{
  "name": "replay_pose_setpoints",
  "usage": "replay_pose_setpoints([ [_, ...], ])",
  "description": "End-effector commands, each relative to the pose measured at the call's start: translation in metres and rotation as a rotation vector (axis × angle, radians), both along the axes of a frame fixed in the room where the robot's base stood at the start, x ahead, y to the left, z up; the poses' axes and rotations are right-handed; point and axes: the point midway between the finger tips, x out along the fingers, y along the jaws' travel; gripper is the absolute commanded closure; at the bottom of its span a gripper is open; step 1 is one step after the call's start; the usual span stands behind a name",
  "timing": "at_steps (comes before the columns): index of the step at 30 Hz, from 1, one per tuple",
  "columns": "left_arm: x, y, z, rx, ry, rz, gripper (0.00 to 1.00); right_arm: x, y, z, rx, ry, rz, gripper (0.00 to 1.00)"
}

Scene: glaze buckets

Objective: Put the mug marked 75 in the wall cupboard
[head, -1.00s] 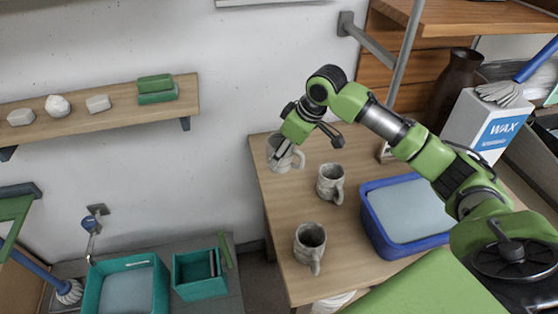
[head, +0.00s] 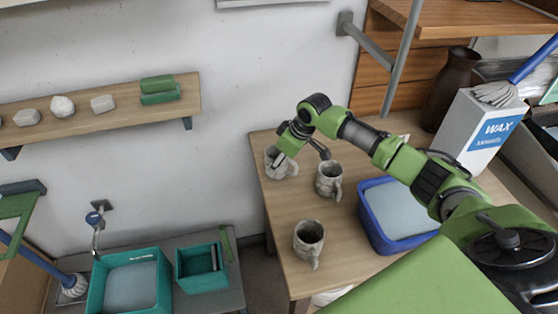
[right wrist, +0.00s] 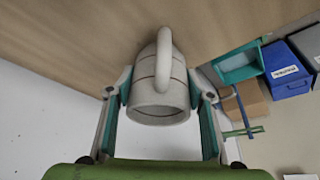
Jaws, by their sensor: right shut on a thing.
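My right gripper (head: 284,150) is at the table's far left corner, shut on a pale grey mug (head: 272,165). In the right wrist view this mug (right wrist: 160,78) sits between the two fingers (right wrist: 160,92), its open rim towards the camera and its handle at the top. I cannot tell whether its base touches the table. Two similar grey mugs stand on the table, one in the middle (head: 327,181) and one nearer the front (head: 308,240). No number is readable on any mug. My left gripper is not in view. I cannot identify the wall cupboard for sure.
The wooden table (head: 285,270) also holds a blue tub (head: 372,235), a white WAX box (head: 480,125) and a dark vase (head: 450,85). A wall shelf (head: 120,112) with small blocks is at left. Teal bins (head: 130,285) stand below it. A metal post (head: 400,65) rises behind the table.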

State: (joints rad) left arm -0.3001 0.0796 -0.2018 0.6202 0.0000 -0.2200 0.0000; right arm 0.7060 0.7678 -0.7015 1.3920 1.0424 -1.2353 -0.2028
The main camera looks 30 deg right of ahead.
Motion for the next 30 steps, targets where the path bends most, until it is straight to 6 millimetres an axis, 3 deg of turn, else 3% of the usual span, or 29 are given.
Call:
replay_pose_setpoints([
  [2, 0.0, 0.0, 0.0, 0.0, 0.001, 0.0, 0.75, 0.0, 0.0, -0.002, 0.001, -0.002, -0.001, 0.82],
  [3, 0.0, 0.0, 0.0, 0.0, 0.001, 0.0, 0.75, 0.0, 0.0, -0.002, 0.0, 0.0, -0.001, 0.42],
  [4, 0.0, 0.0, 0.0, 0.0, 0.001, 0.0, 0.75, 0.0, 0.0, -0.002, 0.0, 0.0, -0.001, 0.35],
  [17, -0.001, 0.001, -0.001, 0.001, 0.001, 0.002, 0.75, -0.001, -0.001, 0.004, 0.0, -0.002, 0.0, 0.35],
  [30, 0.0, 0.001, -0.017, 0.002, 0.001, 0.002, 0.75, -0.029, -0.018, 0.081, -0.001, -0.003, -0.001, 0.35],
])
